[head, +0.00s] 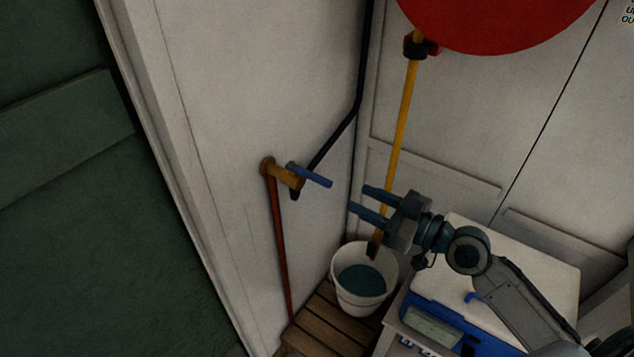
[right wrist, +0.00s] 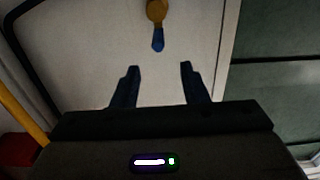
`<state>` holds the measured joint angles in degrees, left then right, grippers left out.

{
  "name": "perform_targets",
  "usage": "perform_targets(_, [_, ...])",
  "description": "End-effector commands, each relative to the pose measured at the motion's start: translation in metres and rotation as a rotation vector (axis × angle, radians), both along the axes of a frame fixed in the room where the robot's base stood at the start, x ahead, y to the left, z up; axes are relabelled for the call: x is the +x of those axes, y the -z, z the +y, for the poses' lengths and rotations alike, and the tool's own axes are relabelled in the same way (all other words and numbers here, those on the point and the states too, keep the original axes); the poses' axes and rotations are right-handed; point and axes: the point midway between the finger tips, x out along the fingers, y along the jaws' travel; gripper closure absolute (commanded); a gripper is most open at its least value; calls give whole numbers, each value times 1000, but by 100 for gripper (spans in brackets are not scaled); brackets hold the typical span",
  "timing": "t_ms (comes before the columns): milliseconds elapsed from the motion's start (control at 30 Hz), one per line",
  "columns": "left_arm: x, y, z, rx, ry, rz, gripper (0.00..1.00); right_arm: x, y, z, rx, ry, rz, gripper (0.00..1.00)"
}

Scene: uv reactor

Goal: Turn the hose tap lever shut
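The hose tap (head: 285,176) is a brass body on the white wall, with a blue lever (head: 310,175) that sticks out to the right and slightly down. In the right wrist view the brass tap (right wrist: 157,10) and its blue lever (right wrist: 158,40) show at the top, beyond the fingertips. My right gripper (head: 363,199) is open and empty, to the right of the lever and a little below it, apart from it. In the right wrist view the gap between its fingers (right wrist: 159,68) holds nothing. My left gripper is not in view.
A white bucket (head: 363,303) of dark water stands on wooden slats (head: 332,326) below the gripper. A yellow hose (head: 401,120) hangs from a red reel (head: 490,15) into it. A black pipe (head: 345,122) and a reddish pipe (head: 279,240) run by the tap. A blue-and-white device (head: 437,318) sits lower right.

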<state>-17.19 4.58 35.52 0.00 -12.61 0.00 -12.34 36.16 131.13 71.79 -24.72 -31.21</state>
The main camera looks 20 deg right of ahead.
Motion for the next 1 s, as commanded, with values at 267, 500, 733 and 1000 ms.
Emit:
perform_targets(267, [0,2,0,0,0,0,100,6,4,4,4,3,-1,60])
perform_targets(500, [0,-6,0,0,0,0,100,23,3,18,6,1,-1,60])
perform_targets(733, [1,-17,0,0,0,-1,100,44,2,34,6,1,-1,60])
perform_targets(1000, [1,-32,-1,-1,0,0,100,71,3,55,4,1,1,60])
